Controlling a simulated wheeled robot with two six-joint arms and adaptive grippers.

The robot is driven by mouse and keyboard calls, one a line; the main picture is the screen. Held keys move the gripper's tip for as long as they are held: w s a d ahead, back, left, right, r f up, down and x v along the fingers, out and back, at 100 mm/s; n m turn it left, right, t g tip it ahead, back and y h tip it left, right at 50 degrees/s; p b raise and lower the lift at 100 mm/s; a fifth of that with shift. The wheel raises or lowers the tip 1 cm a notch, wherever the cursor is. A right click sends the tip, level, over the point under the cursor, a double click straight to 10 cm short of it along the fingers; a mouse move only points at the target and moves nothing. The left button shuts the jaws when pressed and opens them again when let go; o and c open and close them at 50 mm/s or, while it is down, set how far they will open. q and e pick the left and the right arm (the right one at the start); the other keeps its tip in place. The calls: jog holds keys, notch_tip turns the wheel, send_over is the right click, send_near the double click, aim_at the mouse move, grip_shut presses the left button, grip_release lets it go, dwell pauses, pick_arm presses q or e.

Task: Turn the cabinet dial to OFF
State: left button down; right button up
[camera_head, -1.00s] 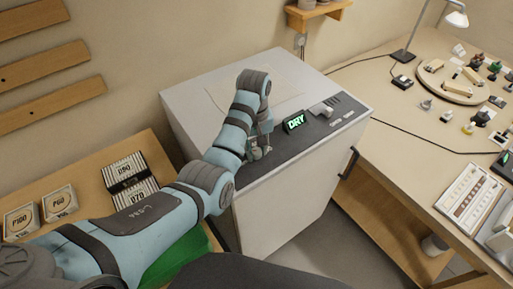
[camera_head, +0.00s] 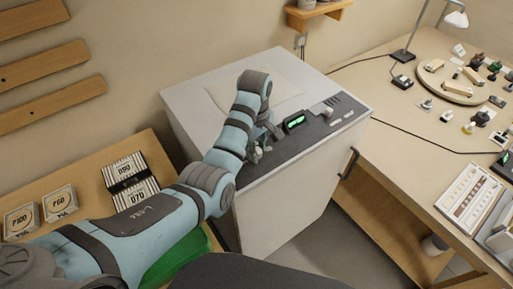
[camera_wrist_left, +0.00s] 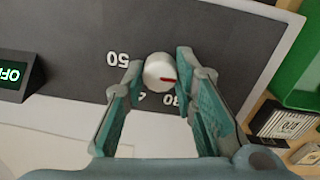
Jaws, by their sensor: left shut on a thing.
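The cabinet (camera_head: 290,200) is a white box with a dark control panel (camera_head: 285,150) along its top front edge. The dial (camera_wrist_left: 159,71) shows in the left wrist view as a round white knob with a red mark, which points to the right of that picture. Printed numbers stand around it. My left gripper (camera_head: 257,152) is shut on the dial, one finger on each side; it also shows in the left wrist view (camera_wrist_left: 162,62). The green display (camera_wrist_left: 12,75) reads OFF, upside down in the wrist view.
A light knob or switch (camera_head: 328,111) stands farther right on the panel. A workbench (camera_head: 400,130) with a lamp and small parts is at the right. A wooden stand (camera_head: 90,180) with labelled boxes is at the left. The cabinet's back top is mostly clear.

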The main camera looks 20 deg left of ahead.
pick_arm(q)
jog(key=shift+s+f, duration=0.15)
jog(key=c, duration=1.5)
grip_release()
jog(key=shift+o, duration=1)
